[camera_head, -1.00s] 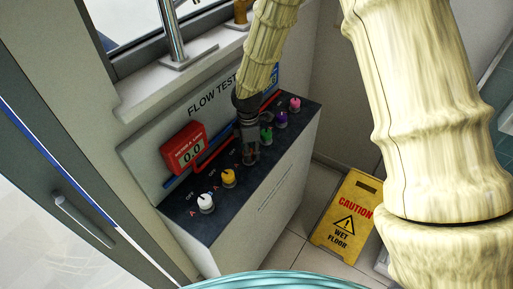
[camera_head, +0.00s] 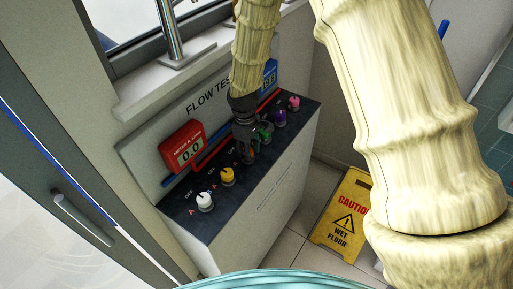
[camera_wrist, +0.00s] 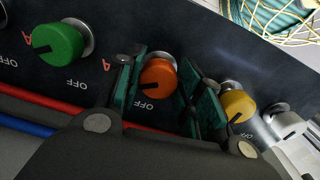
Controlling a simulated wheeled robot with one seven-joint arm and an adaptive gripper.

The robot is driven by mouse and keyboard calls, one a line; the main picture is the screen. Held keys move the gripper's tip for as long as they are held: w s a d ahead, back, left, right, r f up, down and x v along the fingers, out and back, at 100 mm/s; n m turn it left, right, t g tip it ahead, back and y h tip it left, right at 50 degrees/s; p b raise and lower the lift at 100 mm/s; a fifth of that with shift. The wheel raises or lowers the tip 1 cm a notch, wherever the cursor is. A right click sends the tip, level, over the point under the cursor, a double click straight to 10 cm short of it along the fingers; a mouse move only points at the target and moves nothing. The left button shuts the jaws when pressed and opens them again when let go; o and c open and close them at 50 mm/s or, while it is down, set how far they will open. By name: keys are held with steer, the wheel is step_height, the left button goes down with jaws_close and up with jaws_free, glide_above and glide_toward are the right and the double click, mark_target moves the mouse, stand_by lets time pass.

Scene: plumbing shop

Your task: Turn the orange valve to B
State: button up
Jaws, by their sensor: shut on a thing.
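The orange valve (camera_wrist: 158,78) is a round knob on the dark panel top. In the head view my gripper (camera_head: 246,155) is down at the panel between the yellow and green knobs and mostly hides the orange valve. The letter B by the orange valve cannot be made out.
The green knob (camera_head: 265,138) and yellow knob (camera_head: 227,176) flank the gripper closely. White (camera_head: 204,201), purple (camera_head: 280,118) and pink (camera_head: 294,103) knobs share the panel. A red meter (camera_head: 183,148) reads 0.0. A yellow wet-floor sign (camera_head: 342,222) stands right of the cabinet.

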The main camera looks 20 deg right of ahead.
steer(key=shift+a, duration=0.1)
stand_by(0.5)
steer(key=o, duration=1)
steer(key=shift+w, duration=0.1)
step_height(320, 180, up, 12)
steer(key=shift+s, duration=0.25)
